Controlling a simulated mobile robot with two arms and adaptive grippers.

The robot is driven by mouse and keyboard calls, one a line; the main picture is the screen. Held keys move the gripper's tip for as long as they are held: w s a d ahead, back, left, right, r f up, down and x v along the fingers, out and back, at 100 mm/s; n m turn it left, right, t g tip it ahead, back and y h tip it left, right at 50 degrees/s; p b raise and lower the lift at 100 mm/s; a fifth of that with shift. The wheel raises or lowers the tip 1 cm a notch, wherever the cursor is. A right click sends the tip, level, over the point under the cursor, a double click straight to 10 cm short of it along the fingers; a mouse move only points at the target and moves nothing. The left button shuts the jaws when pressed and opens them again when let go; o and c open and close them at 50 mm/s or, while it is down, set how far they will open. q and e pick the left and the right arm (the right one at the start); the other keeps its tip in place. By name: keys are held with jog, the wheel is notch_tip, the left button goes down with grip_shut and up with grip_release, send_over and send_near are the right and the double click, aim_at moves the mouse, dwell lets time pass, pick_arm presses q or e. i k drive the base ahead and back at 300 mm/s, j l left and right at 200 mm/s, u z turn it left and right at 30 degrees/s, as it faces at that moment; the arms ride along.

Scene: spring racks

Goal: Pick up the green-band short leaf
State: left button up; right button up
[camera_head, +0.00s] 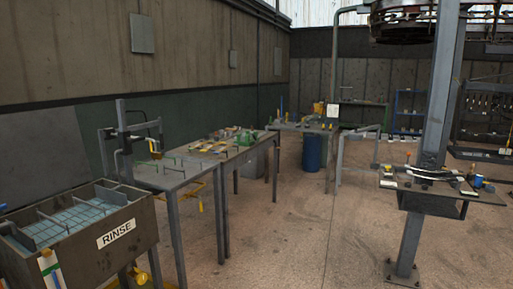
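I cannot make out a green-band short leaf for certain. Curved pale and dark strips (435,173) lie on the small table fixed to the post at right; they are too small to tell any band colour. Small green and yellow items (243,137) lie on the long workbench (171,178) along the left wall, also too small to identify. Neither of my grippers shows in this view.
A tank marked RINSE (116,233) stands at front left. A grey post (410,245) rises at right through the small table (398,186). A blue barrel (312,153) stands at the far bench. Blue shelving (407,112) is at the back. The middle floor (300,225) is clear.

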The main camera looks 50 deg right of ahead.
aim_at(195, 146)
jog(key=z, duration=1.3)
